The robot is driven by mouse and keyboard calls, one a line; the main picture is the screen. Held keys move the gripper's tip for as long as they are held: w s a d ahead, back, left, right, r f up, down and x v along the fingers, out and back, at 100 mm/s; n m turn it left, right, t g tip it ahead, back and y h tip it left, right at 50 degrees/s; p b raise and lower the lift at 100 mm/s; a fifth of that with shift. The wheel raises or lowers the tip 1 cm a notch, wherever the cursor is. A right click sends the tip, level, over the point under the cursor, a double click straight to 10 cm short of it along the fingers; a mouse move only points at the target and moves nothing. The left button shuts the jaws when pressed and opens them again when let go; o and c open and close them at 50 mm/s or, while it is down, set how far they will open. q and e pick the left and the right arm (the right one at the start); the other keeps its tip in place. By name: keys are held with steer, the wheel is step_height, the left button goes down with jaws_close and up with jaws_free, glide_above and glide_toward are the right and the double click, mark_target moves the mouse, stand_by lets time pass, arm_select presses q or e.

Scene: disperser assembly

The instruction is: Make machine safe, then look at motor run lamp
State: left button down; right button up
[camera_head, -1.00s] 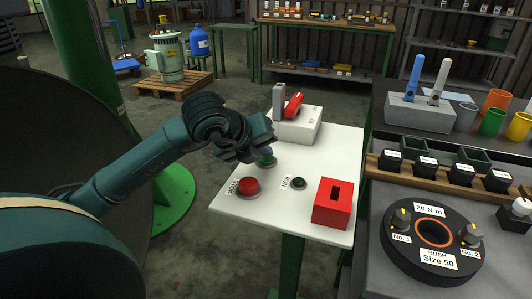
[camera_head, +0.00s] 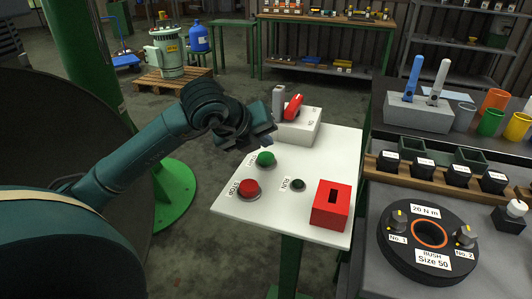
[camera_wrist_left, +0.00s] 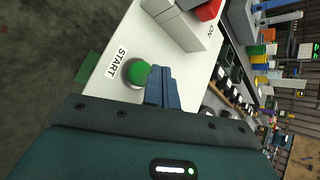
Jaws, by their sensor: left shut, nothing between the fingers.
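A white panel (camera_head: 285,222) bears a red STOP button (camera_head: 249,188), a green START button (camera_head: 265,158) and a small RUN lamp (camera_head: 298,184). The lamp looks dark green and unlit. At the panel's back stands a pale switch box (camera_head: 300,128) with a red handle (camera_head: 293,106); an ON label shows beside it in the left wrist view. My left gripper (camera_head: 268,134) is shut and empty, above and behind the START button, apart from it. In the left wrist view its fingers (camera_wrist_left: 162,88) show beside the START button (camera_wrist_left: 136,72). My right gripper is not in view.
A red slotted box (camera_head: 331,204) sits at the panel's front right. A bench at right holds a dark bush disc (camera_head: 428,243), a rack of black blocks (camera_head: 420,168) and coloured cups (camera_head: 491,122). A green post (camera_head: 85,60) stands at left.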

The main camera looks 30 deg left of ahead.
mark_target(263, 159)
arm_select(q)
step_height(263, 159, up, 4)
steer(key=shift+r+p, duration=0.2)
steer(key=shift+p, duration=1.05)
steer(key=shift+f, duration=0.1)
